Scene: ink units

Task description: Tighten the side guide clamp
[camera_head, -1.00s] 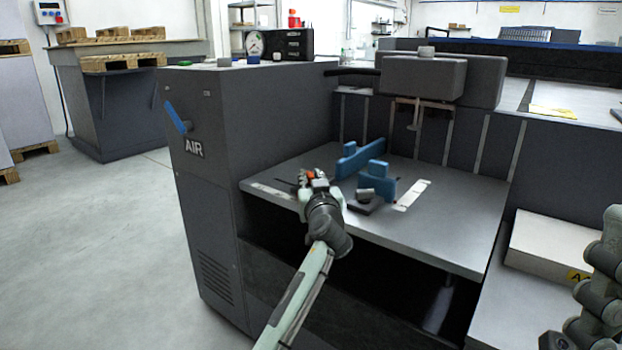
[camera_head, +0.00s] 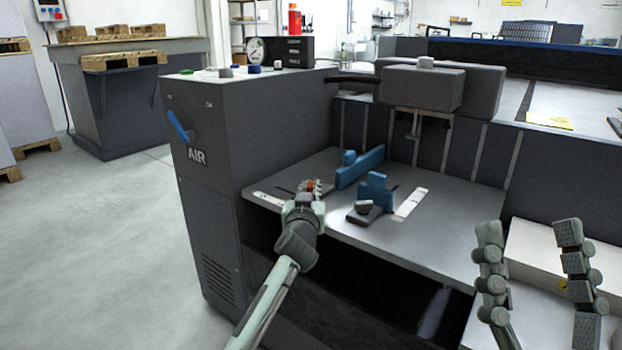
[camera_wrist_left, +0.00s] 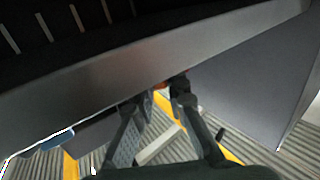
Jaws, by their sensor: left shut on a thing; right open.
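Two blue guides stand on the grey feed table (camera_head: 440,225): a long one (camera_head: 358,166) further back and a shorter one (camera_head: 376,190) at its right. A dark block with a grey knob (camera_head: 364,206) sits at the front of the shorter guide. My left gripper (camera_head: 311,188) is over the table's front left part, left of this knob and apart from it. It is shut on a small orange-red piece (camera_wrist_left: 162,85), mostly hidden by the fingers; I cannot tell whether this belongs to the clamp. My right gripper (camera_head: 531,228) is open and empty at the right.
A dark cabinet marked AIR, with a blue lever (camera_head: 177,127), stands left of the table. A white paper stack (camera_head: 545,255) lies behind my right gripper. White scale strips (camera_head: 410,204) lie on the table. Open floor is at the left.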

